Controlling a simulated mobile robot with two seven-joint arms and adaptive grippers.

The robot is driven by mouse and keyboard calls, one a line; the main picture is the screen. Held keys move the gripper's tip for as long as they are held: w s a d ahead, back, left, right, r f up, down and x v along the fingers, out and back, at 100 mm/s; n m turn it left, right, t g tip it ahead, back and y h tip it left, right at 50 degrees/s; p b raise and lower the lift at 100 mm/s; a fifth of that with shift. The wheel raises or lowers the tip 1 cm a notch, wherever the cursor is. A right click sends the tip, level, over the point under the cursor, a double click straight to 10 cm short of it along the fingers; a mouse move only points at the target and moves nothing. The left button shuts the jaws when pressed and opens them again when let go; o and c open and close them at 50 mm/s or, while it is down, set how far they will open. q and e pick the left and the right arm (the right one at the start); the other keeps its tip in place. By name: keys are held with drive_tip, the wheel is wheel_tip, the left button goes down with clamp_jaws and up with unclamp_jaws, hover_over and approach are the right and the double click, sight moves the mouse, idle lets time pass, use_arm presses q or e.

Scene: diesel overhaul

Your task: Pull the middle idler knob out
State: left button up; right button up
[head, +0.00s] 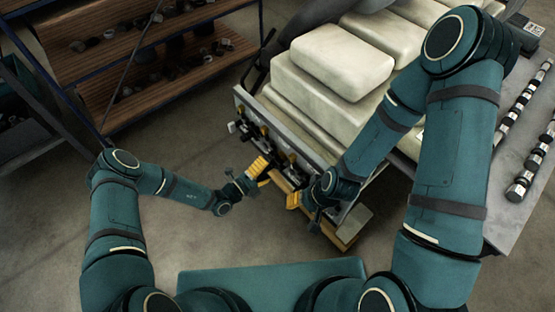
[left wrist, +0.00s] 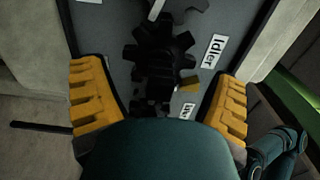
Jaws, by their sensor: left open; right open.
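In the left wrist view a dark toothed wheel (left wrist: 160,50) stands on a grey panel (left wrist: 110,35), with a white label reading "Idler" (left wrist: 214,50) to its right. More dark parts and a small brass-coloured piece (left wrist: 190,85) sit just below it. I cannot tell which part is the middle idler knob. My left gripper (left wrist: 160,90) is open, its yellow fingers on either side of these parts and apart from the wheel. In the head view my left gripper (head: 260,170) is at the panel's front. My right gripper (head: 296,200) is open beside its lower right part.
Large pale blocks (head: 325,80) lie on the bench behind the panel. A shelf rack (head: 140,60) with small dark parts stands at the upper left. A grey table (head: 505,215) with metal shafts (head: 535,160) is at the right. The floor (head: 60,215) at left is clear.

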use_arm(q)
drive_tip(key=v, duration=0.7)
drive_tip(key=shift+p, duration=0.35)
drive_tip(key=s+r+m+g+y, duration=0.2)
drive_tip(key=s+m+g+y, duration=0.3)
drive_tip(key=s+m+g, duration=1.4)
drive_tip(key=w+a+r+m+t+y, duration=0.2)
drive_tip(key=m+t, duration=0.3)
drive_tip(key=m, duration=0.6)
drive_tip(key=w+a+r+m+t+y, duration=0.3)
drive_tip(key=w+r+m+t, duration=0.1)
drive_tip(key=m, duration=0.7)
drive_tip(key=shift+r+t+y, duration=0.4)
drive_tip(key=shift+r+t, duration=0.05)
drive_tip(key=shift+t, duration=0.25)
